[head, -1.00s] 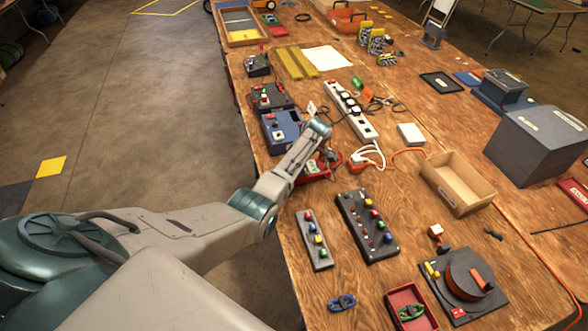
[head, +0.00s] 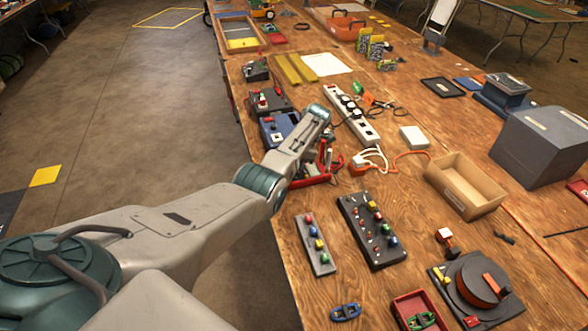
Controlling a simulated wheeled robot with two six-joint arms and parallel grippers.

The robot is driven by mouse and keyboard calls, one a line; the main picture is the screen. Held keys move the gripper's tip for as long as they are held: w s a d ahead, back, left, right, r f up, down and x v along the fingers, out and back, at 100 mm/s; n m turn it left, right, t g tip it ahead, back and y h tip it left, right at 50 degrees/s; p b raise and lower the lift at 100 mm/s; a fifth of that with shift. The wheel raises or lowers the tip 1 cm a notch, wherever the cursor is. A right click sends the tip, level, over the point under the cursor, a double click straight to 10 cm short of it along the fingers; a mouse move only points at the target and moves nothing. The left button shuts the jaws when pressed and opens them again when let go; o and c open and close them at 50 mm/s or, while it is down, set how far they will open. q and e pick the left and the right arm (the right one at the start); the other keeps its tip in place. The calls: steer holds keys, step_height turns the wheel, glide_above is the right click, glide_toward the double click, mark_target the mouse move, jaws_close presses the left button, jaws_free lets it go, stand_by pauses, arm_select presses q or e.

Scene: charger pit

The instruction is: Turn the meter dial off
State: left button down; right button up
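No meter dial can be made out for certain. A blue box (head: 278,129) with small controls on top stands at the table's left edge, partly behind my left arm. A red object (head: 312,178) with upright red parts lies just below my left arm's raised end; it is partly covered, and I cannot tell whether it is the meter. My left arm reaches in from the lower left over the table edge. My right gripper is not in view.
A power strip (head: 351,113) with plugs and cords lies right of the arm. Button panels (head: 371,230), an open wooden box (head: 463,186) and a dark plate (head: 475,290) with a red-handled rotary part stand nearer. The grey box (head: 541,147) is at right.

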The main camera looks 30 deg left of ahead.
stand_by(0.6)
arm_select(q)
steer(key=c, duration=1.2)
jaws_free()
steer(key=b+v, duration=0.2)
steer(key=v, duration=0.8)
steer(key=shift+w+r, duration=0.15)
steer(key=shift+r, duration=0.25)
steer(key=shift+f, duration=0.1)
